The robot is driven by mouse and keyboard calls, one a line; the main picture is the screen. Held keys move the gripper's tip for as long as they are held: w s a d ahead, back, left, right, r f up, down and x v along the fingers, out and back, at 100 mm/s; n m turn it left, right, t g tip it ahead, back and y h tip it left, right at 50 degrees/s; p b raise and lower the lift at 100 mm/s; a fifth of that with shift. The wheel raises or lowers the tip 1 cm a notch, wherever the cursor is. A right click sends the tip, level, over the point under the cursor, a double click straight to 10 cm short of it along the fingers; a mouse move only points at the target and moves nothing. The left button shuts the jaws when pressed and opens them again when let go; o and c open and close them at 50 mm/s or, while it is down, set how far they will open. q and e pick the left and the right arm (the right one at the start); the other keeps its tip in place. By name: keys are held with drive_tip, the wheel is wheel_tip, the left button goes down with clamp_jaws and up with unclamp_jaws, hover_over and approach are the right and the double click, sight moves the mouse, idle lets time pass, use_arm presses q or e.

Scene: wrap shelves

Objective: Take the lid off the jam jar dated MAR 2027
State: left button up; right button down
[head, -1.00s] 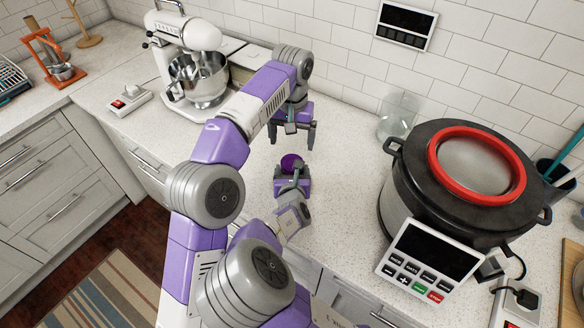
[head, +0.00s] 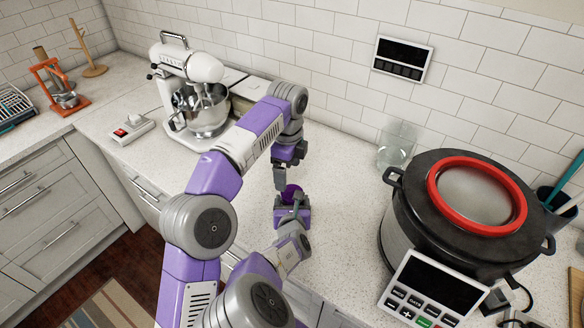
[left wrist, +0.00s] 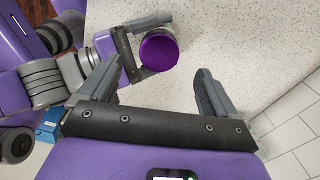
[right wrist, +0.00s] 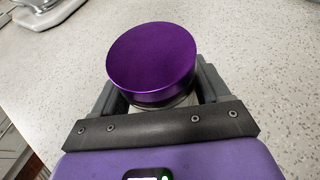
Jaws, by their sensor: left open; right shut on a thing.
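A jar with a round purple lid (head: 291,191) is gripped upright above the counter by my right gripper (head: 292,208). In the right wrist view the lid (right wrist: 152,60) sits on the jar, and a strip of clear glass (right wrist: 172,102) shows under it between the two fingers. No date label is visible in any view. My left gripper (head: 281,178) is open and empty, just above and beside the lid. In the left wrist view the lid (left wrist: 159,50) lies beyond the gap between my open left fingers (left wrist: 153,82), not between the tips.
A pressure cooker (head: 462,195) with a red-ringed top stands at the right, with an empty glass jar (head: 397,145) behind it. A white stand mixer (head: 190,85) stands at the back left. The speckled counter (head: 335,180) around the grippers is clear.

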sight(292, 193)
use_arm(q)
drive_tip(key=m, duration=0.4)
drive_tip(key=shift+d+r, duration=0.1)
drive_tip(key=shift+d, duration=0.05)
drive_tip(key=m, duration=0.3)
drive_tip(key=shift+s+d+r+m, duration=0.1)
drive_tip(key=shift+m, duration=0.3)
drive_tip(key=m, duration=0.3)
drive_tip(key=shift+d+m, duration=0.15)
drive_tip(key=shift+m, duration=0.15)
drive_tip(key=m, duration=0.4)
drive_tip(key=shift+s+d+r+m, duration=0.1)
drive_tip(key=shift+d+m, duration=0.05)
drive_tip(key=shift+m, duration=0.15)
drive_tip(key=shift+f, duration=3.95)
drive_tip(key=c, duration=1.1)
drive_tip(key=n, duration=0.4)
drive_tip(key=shift+n, duration=0.4)
drive_tip(key=shift+c, duration=0.2)
drive_tip(key=n, duration=0.5)
drive_tip(key=shift+r, duration=0.1)
